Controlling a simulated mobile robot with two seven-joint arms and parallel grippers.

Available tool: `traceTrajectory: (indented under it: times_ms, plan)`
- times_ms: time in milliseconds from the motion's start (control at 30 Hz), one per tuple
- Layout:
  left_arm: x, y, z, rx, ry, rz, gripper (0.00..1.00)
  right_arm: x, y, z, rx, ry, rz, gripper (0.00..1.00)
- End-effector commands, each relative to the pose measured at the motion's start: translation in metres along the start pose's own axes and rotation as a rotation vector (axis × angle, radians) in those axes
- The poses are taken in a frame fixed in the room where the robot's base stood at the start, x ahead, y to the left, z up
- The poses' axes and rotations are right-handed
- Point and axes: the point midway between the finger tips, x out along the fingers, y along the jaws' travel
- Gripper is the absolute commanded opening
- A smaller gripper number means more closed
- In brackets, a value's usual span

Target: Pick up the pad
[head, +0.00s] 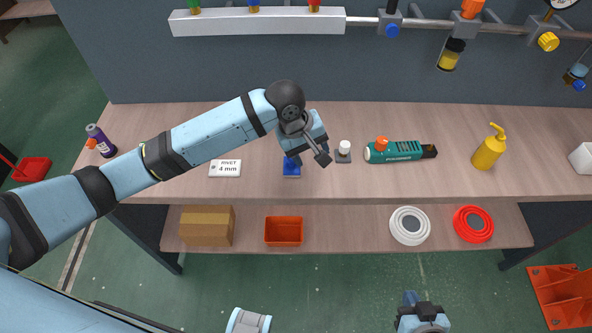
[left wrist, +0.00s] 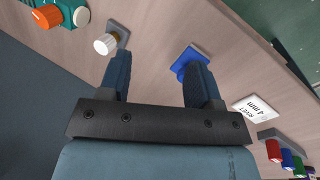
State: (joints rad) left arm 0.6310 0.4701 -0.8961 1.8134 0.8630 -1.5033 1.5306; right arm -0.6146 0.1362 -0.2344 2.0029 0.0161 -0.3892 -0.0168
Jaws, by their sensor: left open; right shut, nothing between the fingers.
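A small blue flat piece (head: 292,170), which may be the pad, lies on the workbench (head: 230,115). It also shows in the left wrist view (left wrist: 185,57), partly hidden by one finger. A small grey square with a white knob (head: 343,152) stands to its right; which of the two is the pad I cannot tell for sure. My right gripper (head: 421,312) is shut and empty at the bottom edge, away from the bench.
A RIVET 4 mm label (head: 225,168) lies to the left. The lower shelf holds a cardboard box (head: 206,226), an orange bin (head: 284,230) and two round discs. The bench between the bottles is clear.

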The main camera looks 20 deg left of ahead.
Motion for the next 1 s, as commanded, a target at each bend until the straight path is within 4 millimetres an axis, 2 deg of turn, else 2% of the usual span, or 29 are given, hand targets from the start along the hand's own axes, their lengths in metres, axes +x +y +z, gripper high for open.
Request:
traceTrajectory:
  times_ms: [33, 200, 300, 400, 533, 800, 1000]
  plan:
    - [-0.010, -0.001, -0.014, -0.049, 0.020, -0.057, 0.58, 0.005, 0.000, 0.007, 0.001, 0.000, 0.000, 0.00]
    - [-0.046, -0.010, -0.040, -0.225, 0.070, -0.229, 0.58, 0.010, 0.000, 0.015, 0.002, -0.003, -0.001, 0.00]
    - [-0.060, -0.014, -0.049, -0.290, 0.095, -0.286, 0.58, 0.012, 0.000, 0.017, 0.002, -0.003, -0.001, 0.00]
    - [-0.065, -0.017, -0.052, -0.323, 0.108, -0.313, 0.58, 0.012, 0.000, 0.018, 0.003, -0.004, -0.001, 0.00]
    - [-0.051, -0.023, -0.053, -0.331, 0.109, -0.321, 0.58, 0.013, 0.000, 0.018, 0.003, -0.004, -0.001, 0.00]
    - [-0.003, -0.039, -0.057, -0.329, 0.109, -0.318, 0.58, 0.014, 0.000, 0.020, 0.005, -0.006, -0.002, 0.00]
    - [0.013, -0.044, -0.057, -0.327, 0.109, -0.315, 0.58, 0.014, 0.000, 0.020, 0.007, -0.007, -0.002, 0.00]
